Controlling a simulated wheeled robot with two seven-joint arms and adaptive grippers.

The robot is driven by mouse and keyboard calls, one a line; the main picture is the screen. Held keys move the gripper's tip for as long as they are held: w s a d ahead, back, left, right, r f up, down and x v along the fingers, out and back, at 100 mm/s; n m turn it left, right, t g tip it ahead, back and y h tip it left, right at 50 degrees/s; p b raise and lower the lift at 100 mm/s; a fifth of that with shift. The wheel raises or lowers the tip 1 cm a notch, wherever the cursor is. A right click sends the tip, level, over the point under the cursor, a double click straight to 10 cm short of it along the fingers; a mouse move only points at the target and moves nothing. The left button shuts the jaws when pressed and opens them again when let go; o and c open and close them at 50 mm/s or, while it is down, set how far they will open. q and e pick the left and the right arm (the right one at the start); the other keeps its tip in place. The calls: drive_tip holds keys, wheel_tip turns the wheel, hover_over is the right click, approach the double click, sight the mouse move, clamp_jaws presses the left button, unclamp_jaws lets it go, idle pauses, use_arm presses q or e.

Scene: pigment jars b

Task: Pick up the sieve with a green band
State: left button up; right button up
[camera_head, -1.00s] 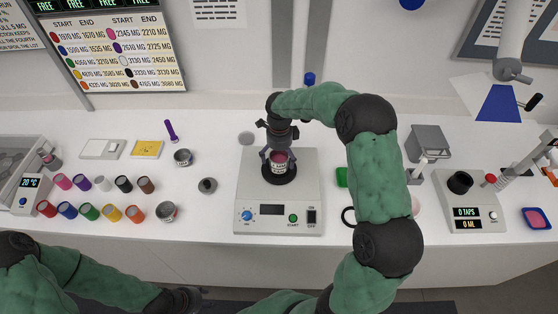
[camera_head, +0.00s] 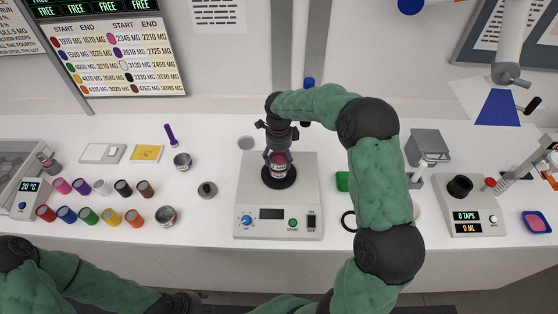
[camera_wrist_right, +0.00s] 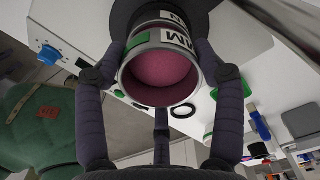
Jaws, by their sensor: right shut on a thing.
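The sieve with a green band (camera_wrist_right: 160,65) is a small round metal cup with a green patch, a white label and pink powder inside. In the head view this sieve (camera_head: 279,160) is at the black round pad (camera_head: 279,181) of the scale. I cannot tell whether it touches the pad. My right gripper (camera_head: 279,151) is shut on it from above; in the wrist view its fingers (camera_wrist_right: 163,75) press against its sides. My left gripper (camera_head: 188,302) is low at the bottom edge, far from the sieve; its fingers are not clear.
The scale (camera_head: 258,228) stands mid-table. Two other metal cups (camera_head: 182,161) (camera_head: 167,217) and several coloured jars (camera_head: 89,212) stand to the left. A grey box (camera_head: 427,146), a green block (camera_head: 342,181) and a tap counter (camera_head: 472,218) are to the right.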

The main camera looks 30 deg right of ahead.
use_arm(q)
drive_tip(key=shift+f, duration=0.15)
use_arm(e)
drive_tip(key=s+a+r, duration=0.7)
drive_tip(key=s+r, duration=0.4)
drive_tip(key=s, duration=0.1)
drive_tip(key=shift+a+r, duration=0.2)
